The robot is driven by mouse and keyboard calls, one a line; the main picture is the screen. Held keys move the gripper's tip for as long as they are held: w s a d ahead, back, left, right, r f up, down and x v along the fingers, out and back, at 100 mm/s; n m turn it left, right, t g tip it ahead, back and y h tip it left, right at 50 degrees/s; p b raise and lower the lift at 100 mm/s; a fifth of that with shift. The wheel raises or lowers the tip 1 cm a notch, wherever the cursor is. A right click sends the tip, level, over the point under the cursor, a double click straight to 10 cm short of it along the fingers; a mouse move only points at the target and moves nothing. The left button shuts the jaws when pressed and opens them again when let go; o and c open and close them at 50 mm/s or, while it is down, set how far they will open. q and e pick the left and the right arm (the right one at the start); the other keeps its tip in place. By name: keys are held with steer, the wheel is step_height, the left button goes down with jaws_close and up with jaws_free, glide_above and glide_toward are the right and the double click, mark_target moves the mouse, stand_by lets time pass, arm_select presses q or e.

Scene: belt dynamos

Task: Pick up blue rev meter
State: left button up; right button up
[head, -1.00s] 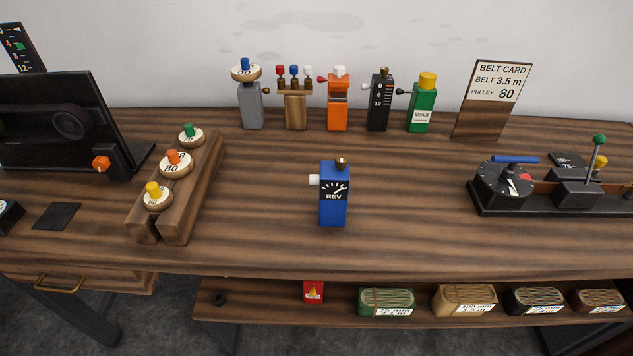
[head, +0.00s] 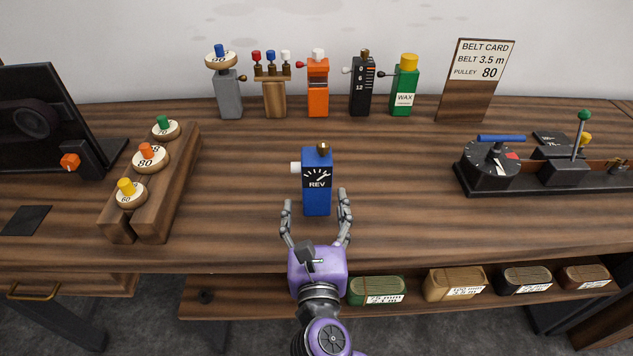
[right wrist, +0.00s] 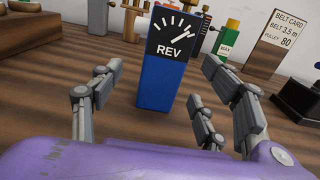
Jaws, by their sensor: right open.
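The blue rev meter (head: 317,198) stands upright on the wooden bench. It has a black dial face marked REV, a brown knob on top and a white knob on its left side. My right gripper (head: 316,204) is open just in front of it, with its fingers apart towards the meter's left and right sides. In the right wrist view the rev meter (right wrist: 162,85) stands ahead, beyond and between the open fingers (right wrist: 168,100); its top is cut off. I cannot tell whether any finger touches it. My left gripper is not in view.
A wooden rack (head: 166,190) with several pulleys stands to the left. A row of tools, including an orange one (head: 318,92) and a green wax bottle (head: 404,96), stands behind. A black device (head: 490,172) is at the right. The bench around the meter is clear.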

mark_target(317, 194)
steer(key=shift+w, duration=0.4)
steer(key=w, duration=0.2)
steer(key=w+p, duration=0.1)
steer(key=w, duration=0.3)
steer(key=shift+w+d+f, duration=0.25)
steer(key=shift+d, duration=0.05)
steer(key=shift+w+f, duration=0.15)
steer(key=shift+w, duration=0.15)
steer(key=shift+c, duration=0.2)
steer(key=c, duration=1.7)
